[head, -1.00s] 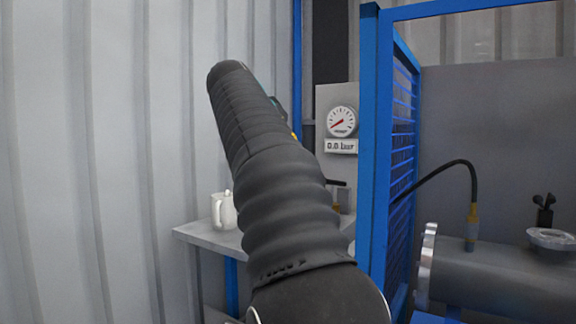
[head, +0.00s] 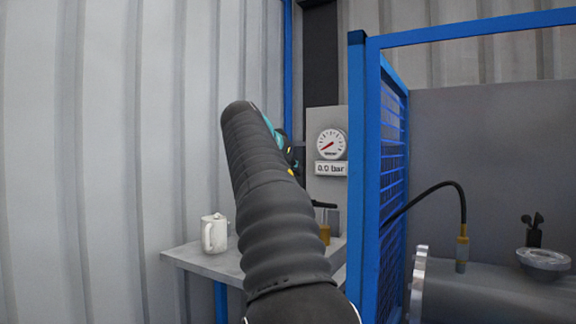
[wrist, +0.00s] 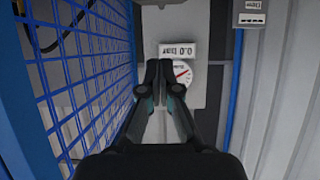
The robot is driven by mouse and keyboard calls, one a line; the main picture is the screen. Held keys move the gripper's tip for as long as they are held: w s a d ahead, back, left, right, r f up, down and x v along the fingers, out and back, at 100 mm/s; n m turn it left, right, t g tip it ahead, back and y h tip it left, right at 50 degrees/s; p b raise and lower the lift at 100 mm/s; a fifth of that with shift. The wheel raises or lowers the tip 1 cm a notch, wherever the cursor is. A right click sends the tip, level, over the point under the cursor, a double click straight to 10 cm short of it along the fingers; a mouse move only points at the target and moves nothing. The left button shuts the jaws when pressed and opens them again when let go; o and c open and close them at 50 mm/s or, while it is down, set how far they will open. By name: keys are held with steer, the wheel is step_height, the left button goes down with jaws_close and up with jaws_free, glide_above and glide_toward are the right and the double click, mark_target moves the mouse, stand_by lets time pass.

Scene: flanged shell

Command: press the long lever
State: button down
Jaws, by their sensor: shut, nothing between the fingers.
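A black lever handle (head: 323,204) sits above a brass-coloured fitting (head: 325,234) at the back of the grey bench, just right of my arm in the head view. Part of this fitting may be hidden behind my arm. My gripper (wrist: 161,64) shows in the wrist view with its two dark fingers together and nothing between them. It points toward the panel with the round gauge (wrist: 183,72), which its fingertips partly overlap in the picture. I cannot make out the lever in the wrist view. In the head view my arm hides most of the gripper.
The gauge (head: 332,144) has a 0.0 bar display (head: 331,169) below it.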

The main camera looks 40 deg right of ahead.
steer(key=x, duration=0.3)
steer(key=shift+w+d+f, duration=0.1)
steer(key=shift+d, duration=0.15)
steer(key=shift+w+d+f+b, duration=0.15)
steer(key=shift+f+b, duration=0.1)
steer(key=shift+f, duration=0.3)
steer(key=shift+s+d+f+b, duration=0.1)
steer(key=shift+f+b, duration=0.15)
steer(key=shift+f, duration=0.35)
steer(key=shift+a+f+b, duration=0.15)
steer(key=shift+f+b, duration=0.05)
steer(key=shift+f, duration=0.3)
steer(key=shift+a+f+b, duration=0.15)
steer(key=shift+a+f, duration=0.05)
steer(key=shift+f, duration=0.3)
